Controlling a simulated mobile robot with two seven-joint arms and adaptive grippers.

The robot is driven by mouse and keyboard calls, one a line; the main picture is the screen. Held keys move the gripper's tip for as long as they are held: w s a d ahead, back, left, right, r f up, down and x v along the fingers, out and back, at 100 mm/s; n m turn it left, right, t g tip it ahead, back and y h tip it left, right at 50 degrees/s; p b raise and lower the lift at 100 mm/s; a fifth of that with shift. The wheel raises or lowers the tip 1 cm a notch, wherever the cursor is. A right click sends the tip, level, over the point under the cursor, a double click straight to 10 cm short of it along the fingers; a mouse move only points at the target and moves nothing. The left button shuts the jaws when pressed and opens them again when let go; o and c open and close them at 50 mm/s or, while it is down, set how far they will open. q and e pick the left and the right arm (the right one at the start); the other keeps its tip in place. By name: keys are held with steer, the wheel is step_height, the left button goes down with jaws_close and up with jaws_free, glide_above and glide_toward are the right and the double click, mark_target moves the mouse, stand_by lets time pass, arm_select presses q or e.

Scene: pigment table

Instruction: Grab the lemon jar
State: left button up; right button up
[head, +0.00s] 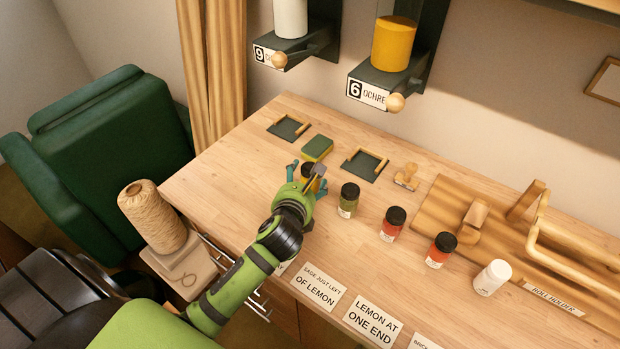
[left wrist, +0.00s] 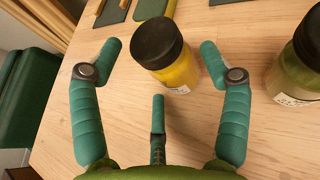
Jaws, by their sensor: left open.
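The lemon jar, with yellow contents and a black lid, stands upright on the table between the open fingers of my left gripper (head: 306,178). In the head view it is mostly hidden behind the gripper. In the left wrist view the lemon jar (left wrist: 176,68) stands just ahead, between the two teal fingertips of the left gripper (left wrist: 160,55), with gaps on both sides. An olive-green jar (head: 347,204) stands to its right and also shows in the left wrist view (left wrist: 290,75). My right gripper is in neither view.
Red (head: 391,229), orange-red (head: 438,254) and white (head: 492,277) jars stand in a row to the right. A green-yellow sponge (head: 317,148) lies behind the gripper. Label cards, including a lemon card (head: 373,318), lie at the front. A twine spool (head: 153,215) stands at left.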

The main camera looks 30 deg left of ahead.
arm_select(q)
steer(key=shift+w+f, duration=0.15)
steer(key=shift+w, duration=0.15)
steer(key=c, duration=1.5)
steer(key=shift+c, duration=0.2)
